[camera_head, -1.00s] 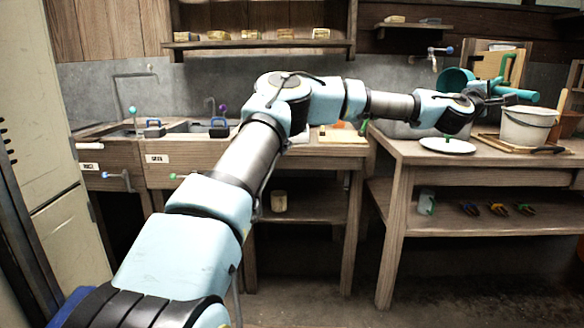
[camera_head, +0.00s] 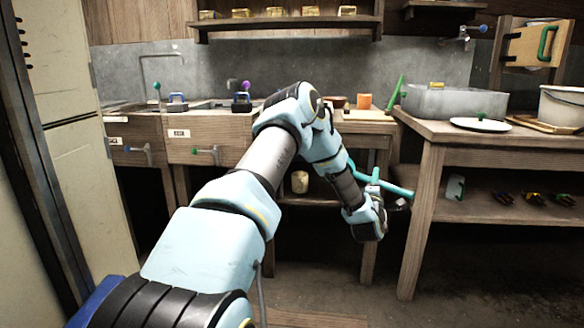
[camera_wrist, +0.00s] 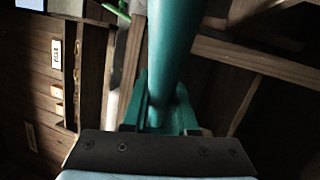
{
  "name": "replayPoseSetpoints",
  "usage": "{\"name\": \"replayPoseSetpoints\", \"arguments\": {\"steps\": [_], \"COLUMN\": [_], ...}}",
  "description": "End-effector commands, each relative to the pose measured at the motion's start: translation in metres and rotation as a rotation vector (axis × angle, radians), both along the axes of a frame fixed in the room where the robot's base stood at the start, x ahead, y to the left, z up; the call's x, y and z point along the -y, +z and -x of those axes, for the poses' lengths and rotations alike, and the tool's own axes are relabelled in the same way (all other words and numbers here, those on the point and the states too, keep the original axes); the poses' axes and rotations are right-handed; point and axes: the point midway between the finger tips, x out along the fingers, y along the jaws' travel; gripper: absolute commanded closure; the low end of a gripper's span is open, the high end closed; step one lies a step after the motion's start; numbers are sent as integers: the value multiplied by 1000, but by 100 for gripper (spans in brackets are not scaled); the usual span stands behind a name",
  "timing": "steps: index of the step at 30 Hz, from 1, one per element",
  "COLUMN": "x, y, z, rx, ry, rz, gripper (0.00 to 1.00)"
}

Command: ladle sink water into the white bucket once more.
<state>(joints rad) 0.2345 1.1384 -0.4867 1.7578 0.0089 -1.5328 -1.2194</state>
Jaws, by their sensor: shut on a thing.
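My gripper (camera_head: 388,196) is shut on the teal ladle, whose handle (camera_head: 402,190) sticks out just left of the right-hand table. In the wrist view the jaws (camera_wrist: 157,115) clasp the thick teal handle (camera_wrist: 176,45). The ladle's bowl is not clearly visible, so I cannot tell whether it holds water. The white bucket (camera_head: 560,108) stands on the right table, cut off by the picture's right edge.
A grey tub (camera_head: 445,102), a white lid (camera_head: 481,125) and a wooden board stand on the right table (camera_head: 465,135). A locker (camera_head: 62,170) stands at left.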

Motion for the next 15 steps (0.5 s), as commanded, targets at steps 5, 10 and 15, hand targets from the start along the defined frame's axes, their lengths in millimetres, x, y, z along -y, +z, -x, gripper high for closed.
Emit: {"name": "replayPoseSetpoints", "arguments": {"steps": [5,10,15], "x": [-87,-172,-257], "y": [-54,-89,-112], "z": [-5,2,20], "rx": [-1,-1,-1], "ry": [113,204,281], "rz": [-6,-5,-5], "gripper": [100,100,100]}}
